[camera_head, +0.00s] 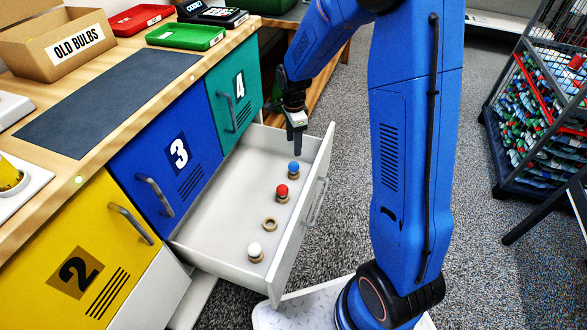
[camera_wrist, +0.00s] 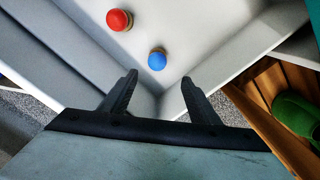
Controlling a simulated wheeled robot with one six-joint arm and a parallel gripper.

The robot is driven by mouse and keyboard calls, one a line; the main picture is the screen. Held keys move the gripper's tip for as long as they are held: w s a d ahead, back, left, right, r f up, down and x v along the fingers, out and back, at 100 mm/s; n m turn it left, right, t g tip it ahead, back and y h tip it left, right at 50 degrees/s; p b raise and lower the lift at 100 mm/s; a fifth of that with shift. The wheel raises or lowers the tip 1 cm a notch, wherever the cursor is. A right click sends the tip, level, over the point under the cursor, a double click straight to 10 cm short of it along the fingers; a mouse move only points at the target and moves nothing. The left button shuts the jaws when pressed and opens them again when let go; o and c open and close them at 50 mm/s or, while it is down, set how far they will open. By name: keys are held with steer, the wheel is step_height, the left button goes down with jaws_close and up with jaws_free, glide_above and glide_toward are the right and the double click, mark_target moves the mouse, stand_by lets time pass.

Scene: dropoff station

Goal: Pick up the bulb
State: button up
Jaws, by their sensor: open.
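An open white drawer (camera_head: 205,218) under the counter holds a row of small bulbs. A blue bulb (camera_head: 294,168) is nearest my gripper, then a red bulb (camera_head: 282,191), an empty-looking ring base (camera_head: 270,224) and a white bulb (camera_head: 255,250). My gripper (camera_head: 298,150) points down above the far right corner of the drawer, just behind the blue bulb. In the wrist view my gripper (camera_wrist: 158,85) is open with nothing between its fingers. There the blue bulb (camera_wrist: 157,60) lies just beyond the fingertips, and the red bulb (camera_wrist: 119,20) is farther up and left.
The drawer's front wall (camera_head: 303,222) and far side wall (camera_head: 290,137) stand close to my gripper. Cabinet doors 2 (camera_head: 60,275), 3 (camera_head: 165,135) and 4 (camera_head: 228,110) are shut. An "OLD BULBS" box (camera_head: 25,62) and a green tray (camera_head: 185,38) sit on the counter.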

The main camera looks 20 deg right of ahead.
mark_target(294, 163)
step_height(294, 163, down, 7)
steer(key=shift+r, duration=0.1)
steer(key=shift+s+a+f, duration=0.1)
steer(key=shift+s+f, duration=0.1)
steer(key=shift+f, duration=1.1)
steer(key=shift+s+f, duration=0.15)
steer(key=shift+f, duration=1.15)
steer(key=c, duration=1)
